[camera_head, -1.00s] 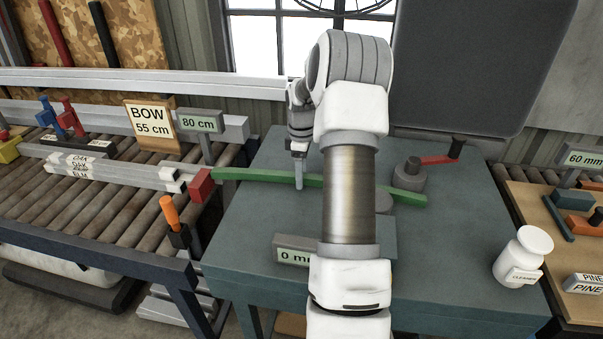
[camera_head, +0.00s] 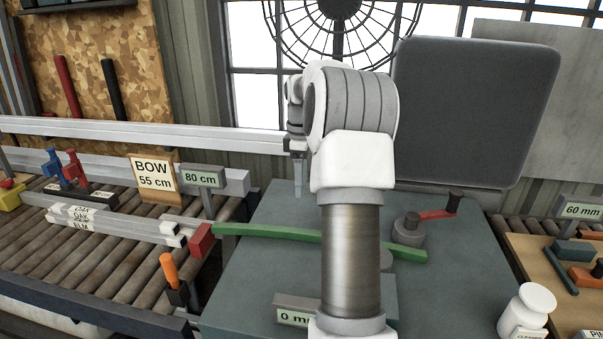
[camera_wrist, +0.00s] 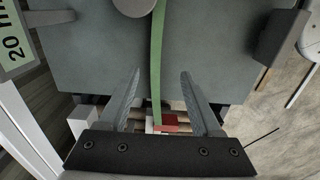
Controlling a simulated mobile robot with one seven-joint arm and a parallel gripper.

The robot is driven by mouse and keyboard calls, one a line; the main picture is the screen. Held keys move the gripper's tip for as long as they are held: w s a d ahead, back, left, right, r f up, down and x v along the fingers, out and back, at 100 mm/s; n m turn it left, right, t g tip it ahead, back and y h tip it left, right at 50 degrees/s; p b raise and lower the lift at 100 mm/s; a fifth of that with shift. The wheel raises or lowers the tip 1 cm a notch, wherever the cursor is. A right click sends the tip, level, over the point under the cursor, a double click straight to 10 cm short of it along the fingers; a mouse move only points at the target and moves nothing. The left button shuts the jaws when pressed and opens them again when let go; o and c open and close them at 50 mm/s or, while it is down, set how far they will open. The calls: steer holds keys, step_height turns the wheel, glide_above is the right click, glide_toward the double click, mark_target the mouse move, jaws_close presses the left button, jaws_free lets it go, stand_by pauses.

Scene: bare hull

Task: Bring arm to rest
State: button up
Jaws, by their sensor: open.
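My gripper (camera_head: 298,192) shows in the head view left of my forearm, pointing down. In that picture its tip sits above the green strip (camera_head: 275,232), apart from it. In the wrist view my gripper's two fingers (camera_wrist: 160,76) are spread apart with nothing held between them. The green strip (camera_wrist: 157,60) runs lengthwise below the gap, to a red block (camera_wrist: 165,122) near the gripper's base. My arm hides the middle of the strip in the head view.
The strip lies across a grey-green table (camera_head: 450,290). A grey post with a red-handled crank (camera_head: 410,230) and a white cleaner bottle (camera_head: 527,308) stand at right. A roller conveyor (camera_head: 90,250) with bars, clamps and a BOW 55 cm sign (camera_head: 153,174) is at left. A dark panel (camera_head: 470,110) stands behind.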

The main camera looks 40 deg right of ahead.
steer(key=shift+r, duration=0.7)
steer(key=s+a+r+m+t+h, duration=0.1)
steer(key=s+a+r, duration=0.15)
steer(key=a, duration=0.55)
steer(key=s+a+r+t+p, duration=0.1)
steer(key=a+r, duration=0.3)
steer(key=a, duration=0.4)
steer(key=s+a+r+m+t+h, duration=0.1)
steer(key=s+a+r, duration=0.15)
steer(key=a, duration=0.65)
steer(key=s+a+f+m+t+y, duration=0.1)
steer(key=s+a+m, duration=0.2)
steer(key=s, duration=0.5)
steer(key=s+a+f+m+t+y, duration=0.1)
steer(key=s+a+m, duration=0.1)
steer(key=s+a, duration=0.3)
steer(key=s, duration=0.3)
steer(key=shift+s+m+t+p, duration=0.2)
steer(key=shift+m+t+p, duration=0.1)
steer(key=shift+m, duration=0.1)
